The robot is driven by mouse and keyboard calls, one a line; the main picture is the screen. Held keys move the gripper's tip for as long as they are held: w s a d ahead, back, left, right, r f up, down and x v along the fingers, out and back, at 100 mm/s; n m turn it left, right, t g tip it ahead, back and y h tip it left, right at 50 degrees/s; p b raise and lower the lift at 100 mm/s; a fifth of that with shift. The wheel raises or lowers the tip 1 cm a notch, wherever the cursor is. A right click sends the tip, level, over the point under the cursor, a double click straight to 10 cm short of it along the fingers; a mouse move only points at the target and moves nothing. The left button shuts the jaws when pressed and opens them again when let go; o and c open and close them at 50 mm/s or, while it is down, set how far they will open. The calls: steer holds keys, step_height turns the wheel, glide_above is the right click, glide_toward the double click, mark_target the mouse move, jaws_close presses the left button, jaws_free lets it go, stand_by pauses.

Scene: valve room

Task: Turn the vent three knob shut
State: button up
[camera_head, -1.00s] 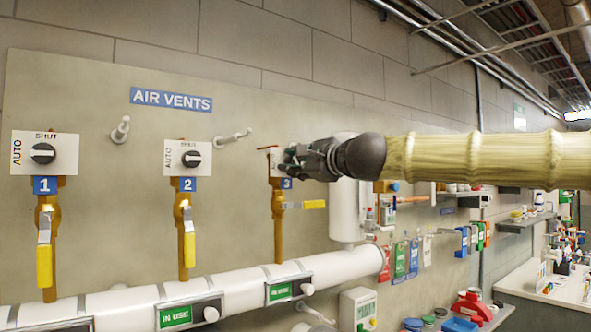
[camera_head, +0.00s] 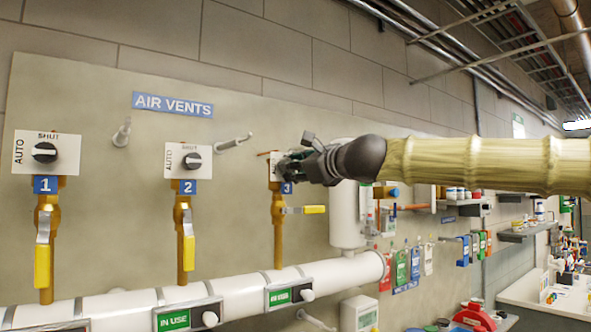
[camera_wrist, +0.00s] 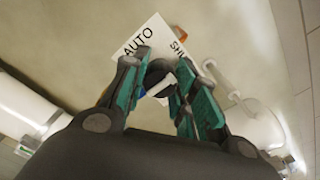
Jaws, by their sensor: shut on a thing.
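The vent three plate (camera_head: 274,158) is at the right of the row in the head view, above its blue "3" label (camera_head: 287,188), mostly hidden by my gripper (camera_head: 290,163). In the wrist view the plate (camera_wrist: 155,33) shows "AUTO" and part of "SHUT". The black vent three knob (camera_wrist: 157,72) sits between the green-sided fingers of my gripper (camera_wrist: 165,68), which are shut on it. A white mark on the knob is partly visible between the fingers; I cannot tell its exact setting.
Vent one knob (camera_head: 45,152) and vent two knob (camera_head: 192,161) are to the left. Wall pegs (camera_head: 233,142) stick out nearby. A yellow-handled lever (camera_head: 305,210) is below my gripper, above a white pipe (camera_head: 240,292). A white cylinder (camera_head: 347,220) stands close right.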

steer(key=o, duration=1)
steer(key=shift+d, duration=0.1)
steer(key=v, duration=1.2)
steer(key=shift+f, duration=0.1)
